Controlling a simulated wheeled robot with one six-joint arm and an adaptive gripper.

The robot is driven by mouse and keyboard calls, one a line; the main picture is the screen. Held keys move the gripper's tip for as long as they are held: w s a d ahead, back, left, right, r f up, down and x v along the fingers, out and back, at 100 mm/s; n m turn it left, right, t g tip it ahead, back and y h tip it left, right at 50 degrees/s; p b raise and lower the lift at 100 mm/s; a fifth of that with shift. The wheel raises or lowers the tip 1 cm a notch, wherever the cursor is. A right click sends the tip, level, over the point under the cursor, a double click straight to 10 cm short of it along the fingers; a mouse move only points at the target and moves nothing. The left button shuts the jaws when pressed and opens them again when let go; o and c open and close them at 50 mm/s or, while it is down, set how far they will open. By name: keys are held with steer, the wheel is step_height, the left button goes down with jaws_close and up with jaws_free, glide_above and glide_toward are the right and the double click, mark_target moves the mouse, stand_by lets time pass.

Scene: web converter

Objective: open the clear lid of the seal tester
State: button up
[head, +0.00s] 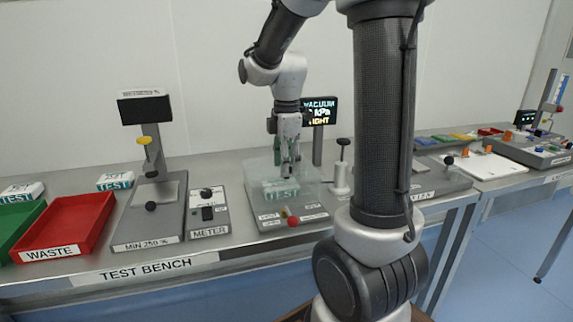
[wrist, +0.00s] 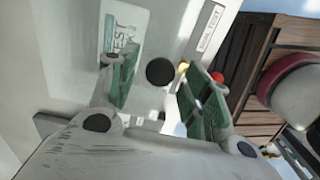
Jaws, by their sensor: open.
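The seal tester (head: 318,214) stands on the bench with its clear lid (head: 258,174) down over a white pack marked TEST (head: 283,195). The pack also shows in the wrist view (wrist: 124,32). My gripper (head: 288,172) points down over the lid, open and empty. In the wrist view my gripper (wrist: 162,78) has its two green-padded fingers spread, with a round black knob (wrist: 160,71) between and slightly beyond them. The fingers appear apart from the knob. The lid's edges are hard to make out in the wrist view.
A red knob (head: 293,222) sits at the tester's front edge. The meter (head: 208,214) and a scale-like stand (head: 150,215) are left. A red waste tray (head: 62,226) lies farther left.

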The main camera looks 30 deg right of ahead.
steer(key=shift+f, duration=0.35)
jaws_close()
steer(key=shift+r, duration=0.2)
